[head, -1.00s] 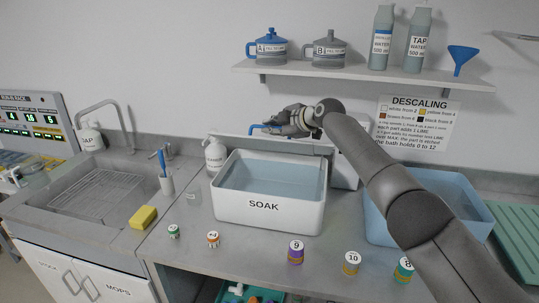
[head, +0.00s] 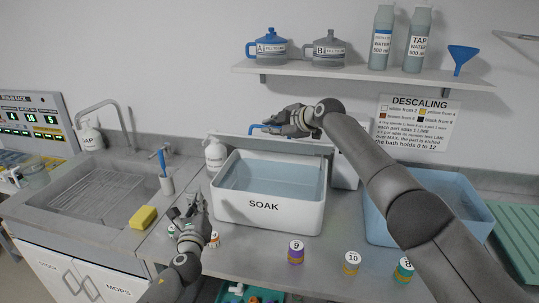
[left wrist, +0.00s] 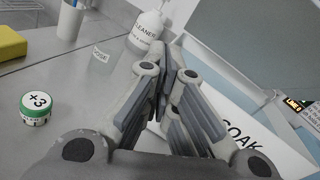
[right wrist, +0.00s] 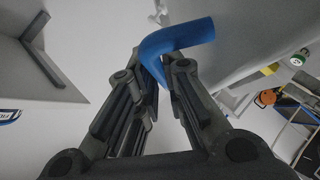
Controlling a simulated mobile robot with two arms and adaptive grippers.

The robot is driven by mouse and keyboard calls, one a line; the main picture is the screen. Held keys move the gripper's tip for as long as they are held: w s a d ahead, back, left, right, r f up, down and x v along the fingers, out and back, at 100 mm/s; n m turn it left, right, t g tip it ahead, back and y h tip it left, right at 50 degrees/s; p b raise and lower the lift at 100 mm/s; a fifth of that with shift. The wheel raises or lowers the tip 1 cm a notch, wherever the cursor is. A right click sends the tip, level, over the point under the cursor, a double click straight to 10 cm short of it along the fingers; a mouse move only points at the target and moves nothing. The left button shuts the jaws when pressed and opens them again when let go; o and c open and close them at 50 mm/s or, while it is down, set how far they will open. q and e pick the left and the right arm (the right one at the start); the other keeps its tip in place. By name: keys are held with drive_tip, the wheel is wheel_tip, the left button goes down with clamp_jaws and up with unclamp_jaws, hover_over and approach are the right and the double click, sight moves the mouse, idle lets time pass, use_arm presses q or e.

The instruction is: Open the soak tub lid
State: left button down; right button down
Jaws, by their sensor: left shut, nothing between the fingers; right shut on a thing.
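The white soak tub (head: 268,212), marked SOAK, stands on the counter with bluish water showing inside. Its pale lid (head: 240,144) stands raised along the tub's back edge, so the tub is open. My right gripper (head: 274,127) is at the top of the lid, shut on its blue handle (head: 258,127); the handle also fills the middle of the right wrist view (right wrist: 180,38). My left gripper (head: 196,198) is shut and empty, in front of the tub's left side. In the left wrist view, the tub wall (left wrist: 262,140) is just right of its fingers.
A cleaner bottle (head: 215,155) stands at the tub's back left, and a yellow sponge (head: 143,217) lies by the sink. Small labelled pots, such as a purple one (head: 295,253), line the counter front. A blue basin (head: 465,222) is at right, partly behind my right arm.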

use_arm(q)
drive_tip(key=s+d+r+m+h, duration=0.3)
drive_tip(key=d+r+m, duration=0.1)
drive_tip(key=d, duration=0.4)
drive_tip(key=s+d+r+m+h, duration=0.2)
drive_tip(key=d+r+m+h, duration=0.1)
drive_tip(key=d, duration=0.6)
approach(274, 143)
wheel_tip(274, 143, down, 3)
drive_tip(key=w, duration=0.2)
use_arm(e)
drive_tip(key=shift+d, duration=0.1)
use_arm(q)
drive_tip(key=shift+t, duration=0.4)
drive_tip(key=shift+w+d+r, duration=0.4)
drive_tip(key=shift+w+r, duration=0.15)
drive_tip(key=shift+r, duration=0.2)
drive_tip(key=shift+w+d+r, duration=0.35)
drive_tip(key=shift+w+r, duration=0.25)
drive_tip(key=shift+r, duration=0.2)
